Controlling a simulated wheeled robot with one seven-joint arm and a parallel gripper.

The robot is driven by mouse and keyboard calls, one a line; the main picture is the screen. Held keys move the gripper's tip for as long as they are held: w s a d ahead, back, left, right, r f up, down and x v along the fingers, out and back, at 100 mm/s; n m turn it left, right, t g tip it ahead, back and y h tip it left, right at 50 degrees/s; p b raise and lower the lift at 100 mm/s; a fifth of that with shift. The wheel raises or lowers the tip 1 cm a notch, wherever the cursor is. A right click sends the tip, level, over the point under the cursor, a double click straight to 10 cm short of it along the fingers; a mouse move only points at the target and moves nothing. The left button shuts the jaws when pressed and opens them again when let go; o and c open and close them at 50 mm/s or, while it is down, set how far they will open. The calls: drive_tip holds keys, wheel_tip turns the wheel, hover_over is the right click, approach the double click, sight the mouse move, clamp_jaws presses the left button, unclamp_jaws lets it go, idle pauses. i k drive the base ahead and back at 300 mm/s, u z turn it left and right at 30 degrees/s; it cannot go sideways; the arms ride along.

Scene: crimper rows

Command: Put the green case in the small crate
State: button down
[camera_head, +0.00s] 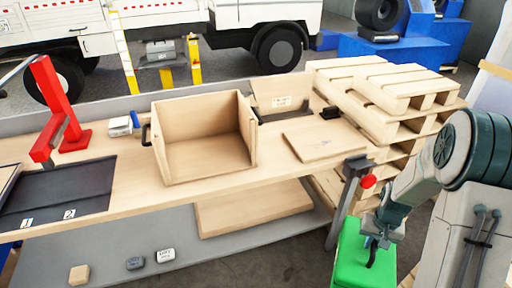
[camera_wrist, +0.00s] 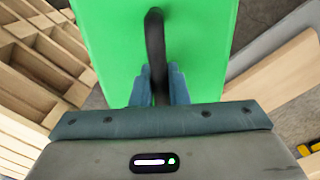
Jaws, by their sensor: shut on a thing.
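The green case (camera_head: 352,262) hangs at the bottom right of the head view, off the bench's front right end. Its dark handle is between the fingers of my gripper (camera_head: 380,238), which is shut on it. The wrist view shows the case's green face (camera_wrist: 105,45) and the black handle running between the fingertips (camera_wrist: 158,85). The case's lower part is cut off by the head view's bottom edge. An open wooden crate (camera_head: 177,108) with a black handle stands empty on the bench, left of and beyond my gripper.
A smaller labelled wooden holder (camera_head: 283,88) stands behind the crate. A flat board (camera_head: 322,140) lies to its right. Stacked pallets (camera_head: 405,88) stand beyond. A red stand (camera_head: 58,110) is left.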

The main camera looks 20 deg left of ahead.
sight(206, 151)
drive_tip(key=z, duration=1.15)
drive_tip(key=k, duration=1.45)
drive_tip(key=u, duration=1.9)
drive_tip(key=i, duration=0.5)
